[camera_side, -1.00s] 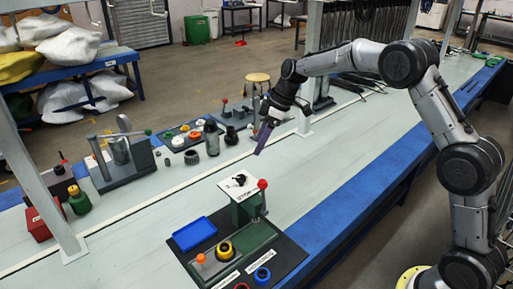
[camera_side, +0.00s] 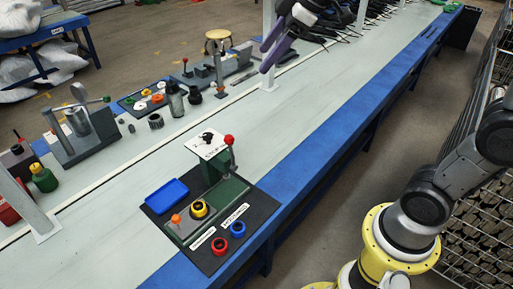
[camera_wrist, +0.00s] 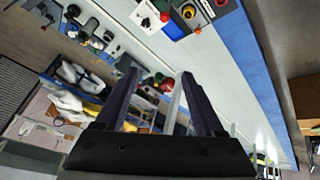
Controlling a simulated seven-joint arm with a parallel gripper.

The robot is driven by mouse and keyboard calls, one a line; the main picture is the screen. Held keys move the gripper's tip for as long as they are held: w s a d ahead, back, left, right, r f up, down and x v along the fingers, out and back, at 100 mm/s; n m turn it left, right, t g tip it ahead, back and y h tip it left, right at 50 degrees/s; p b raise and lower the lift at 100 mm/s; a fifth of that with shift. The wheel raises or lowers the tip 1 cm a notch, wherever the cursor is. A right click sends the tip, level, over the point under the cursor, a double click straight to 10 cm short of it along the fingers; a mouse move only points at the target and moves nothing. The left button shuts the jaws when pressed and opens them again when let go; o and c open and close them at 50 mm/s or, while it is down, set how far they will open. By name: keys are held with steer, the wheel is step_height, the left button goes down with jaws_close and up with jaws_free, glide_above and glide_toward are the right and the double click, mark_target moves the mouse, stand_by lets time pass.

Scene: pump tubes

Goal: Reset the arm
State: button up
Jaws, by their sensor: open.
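My gripper (camera_side: 268,58) is at the top of the side view, raised above the far part of the bench. Its two dark fingers point down and to the left. In the wrist view my gripper (camera_wrist: 160,78) shows both fingers spread apart with nothing between them. It is well clear of the black work mat (camera_side: 258,205) and the fixture on it. Most of my arm's upper part is cut off by the frame edge.
Tools and a grey press (camera_side: 78,130) line the far side. The bench middle is clear.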

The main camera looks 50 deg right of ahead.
steer(key=s+d+f+m+h, duration=0.1)
steer(key=s+f+m, duration=0.3)
steer(key=s, duration=0.6)
steer(key=s+d+f+m+h, duration=0.1)
steer(key=s+f+m, duration=0.3)
steer(key=s, duration=0.7)
step_height(320, 180, down, 2)
steer(key=shift+d+f+m+g, duration=0.15)
steer(key=shift+d+m+g, duration=0.15)
steer(key=shift+d, duration=0.1)
